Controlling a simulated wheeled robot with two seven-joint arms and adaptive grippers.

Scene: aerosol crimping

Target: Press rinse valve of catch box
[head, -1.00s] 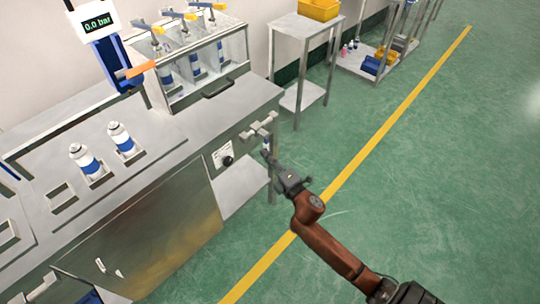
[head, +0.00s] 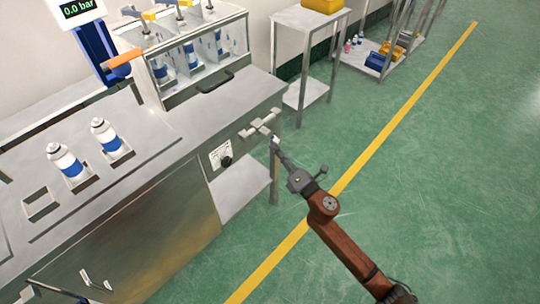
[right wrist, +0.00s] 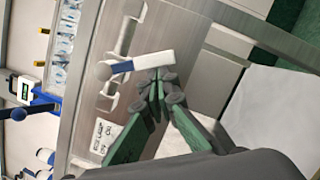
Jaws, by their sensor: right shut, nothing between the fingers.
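The clear-fronted catch box (head: 240,38) stands on the steel bench, with several blue-and-white cans inside and yellow-and-blue fittings on top. Grey metal fittings (head: 262,122) project from the bench front at its right end. In the right wrist view a white lever-like part with a blue band (right wrist: 148,62) sticks out from these fittings, beside a grey round knob (right wrist: 104,71). My right gripper (head: 276,146) is shut and empty. Its fingertips (right wrist: 160,84) are right at the white part, just below it in the wrist view; contact cannot be told. My left gripper is out of view.
Two blue-and-white cans (head: 66,160) stand in holders on the bench top. A steel side table (head: 300,20) stands behind. The green floor to the right is clear.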

